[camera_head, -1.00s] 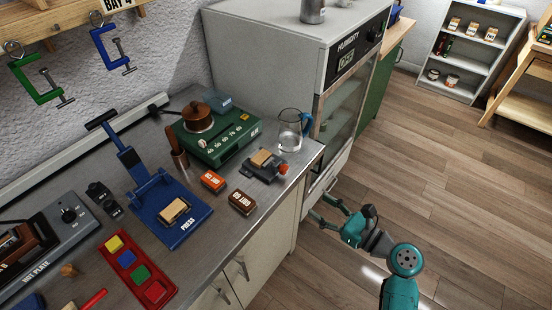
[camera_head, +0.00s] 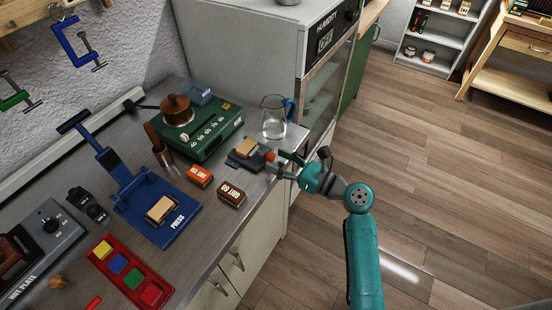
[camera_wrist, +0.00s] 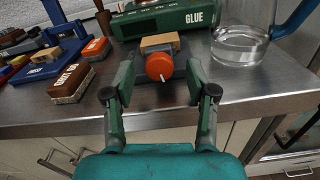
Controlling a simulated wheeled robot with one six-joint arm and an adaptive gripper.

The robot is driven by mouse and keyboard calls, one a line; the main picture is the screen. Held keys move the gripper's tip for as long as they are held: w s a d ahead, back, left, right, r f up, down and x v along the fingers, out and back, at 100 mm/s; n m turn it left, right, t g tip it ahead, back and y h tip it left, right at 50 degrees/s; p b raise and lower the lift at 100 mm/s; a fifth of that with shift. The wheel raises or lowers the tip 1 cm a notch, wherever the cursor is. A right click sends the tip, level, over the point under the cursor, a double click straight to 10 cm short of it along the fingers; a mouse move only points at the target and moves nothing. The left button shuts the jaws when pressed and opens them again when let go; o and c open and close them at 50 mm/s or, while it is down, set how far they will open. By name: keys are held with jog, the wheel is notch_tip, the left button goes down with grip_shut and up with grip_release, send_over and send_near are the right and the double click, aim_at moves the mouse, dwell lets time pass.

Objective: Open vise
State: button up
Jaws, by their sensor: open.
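The vise (camera_head: 243,158) is a small dark grey block near the front edge of the steel counter, with a tan wooden piece (camera_wrist: 160,42) in its top. Its round orange-red knob (camera_wrist: 159,66) faces me in the wrist view; it also shows in the head view (camera_head: 270,156). My gripper (camera_wrist: 158,82) is open, with one finger on each side of the knob. In the head view my gripper (camera_head: 281,164) is at the counter's front edge, beside the knob. I cannot tell whether a finger touches the knob.
A glass jug (camera_head: 275,117) with a blue handle stands close to the right of the vise. A green glue pot unit (camera_head: 209,133) stands behind. Orange (camera_head: 199,176) and brown (camera_head: 231,194) blocks lie to the left. Open floor lies to the right.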

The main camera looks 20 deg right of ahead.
jog(key=shift+w+a, duration=0.4)
jog(key=shift+w, duration=0.1)
grip_shut()
jog(key=shift+n, duration=0.3)
jog(key=n, duration=1.1)
jog(key=shift+s, duration=0.1)
jog(key=shift+n, duration=0.4)
